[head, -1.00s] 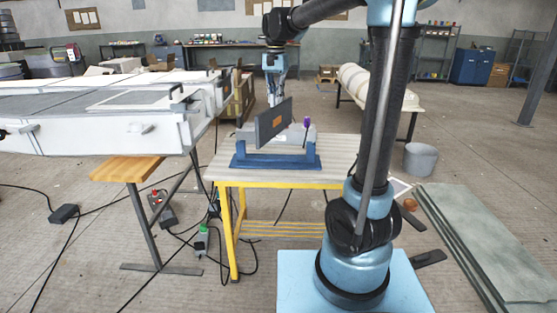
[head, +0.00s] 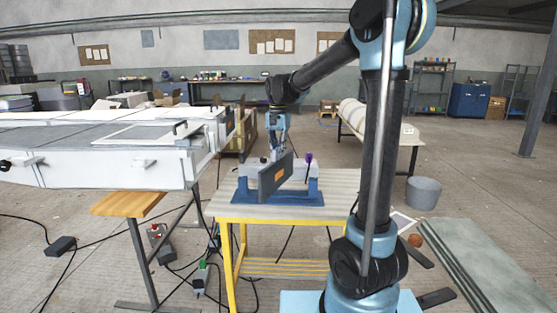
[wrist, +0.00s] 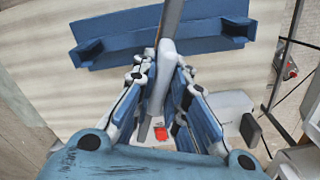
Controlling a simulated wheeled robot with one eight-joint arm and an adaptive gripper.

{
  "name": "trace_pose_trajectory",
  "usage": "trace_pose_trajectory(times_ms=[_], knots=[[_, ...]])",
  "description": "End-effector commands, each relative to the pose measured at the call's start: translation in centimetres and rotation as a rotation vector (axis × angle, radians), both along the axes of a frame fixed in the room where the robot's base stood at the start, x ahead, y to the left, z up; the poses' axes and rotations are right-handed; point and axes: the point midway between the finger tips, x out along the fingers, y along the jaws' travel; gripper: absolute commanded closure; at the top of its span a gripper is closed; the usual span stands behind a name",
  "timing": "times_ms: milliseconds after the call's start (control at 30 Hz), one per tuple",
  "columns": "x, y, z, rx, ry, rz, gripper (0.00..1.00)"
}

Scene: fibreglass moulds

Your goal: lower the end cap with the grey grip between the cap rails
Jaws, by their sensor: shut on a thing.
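The end cap (head: 270,183) is a dark grey upright panel with an orange label, standing at an angle over the blue stand (head: 312,199) on the table. The stand's raised ends, (wrist: 90,52) and (wrist: 236,30) in the wrist view, appear to be the cap rails; I cannot be sure. My gripper (head: 277,151) is above the cap. In the wrist view my gripper (wrist: 160,78) is shut on the light grey grip (wrist: 158,72). The cap shows there as a thin edge (wrist: 173,18) crossing the stand between those ends. Whether its lower edge touches the stand is unclear.
A purple-handled thing (head: 309,158) stands upright by the stand's right end. The table (head: 340,190) has bare top on the right. A long white mould (head: 90,168) lies to the left. A grey bucket (head: 424,193) stands on the floor at right.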

Motion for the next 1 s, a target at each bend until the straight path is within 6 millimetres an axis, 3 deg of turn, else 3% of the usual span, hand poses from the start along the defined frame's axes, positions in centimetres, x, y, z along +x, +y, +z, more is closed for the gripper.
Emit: trace_pose_trajectory(times_ms=[200, 533, 567, 633, 1000], knots=[[0.0, 0.0, -2.5, 0.000, 0.000, 0.000, 1.00], [0.0, 0.0, -2.8, 0.000, 0.000, 0.000, 1.00], [0.0, 0.0, -2.8, 0.000, 0.000, 0.000, 0.83], [0.0, 0.0, -2.8, 0.000, 0.000, 0.000, 0.67], [0.0, -0.1, -2.6, 0.000, 0.000, -0.001, 0.67]])
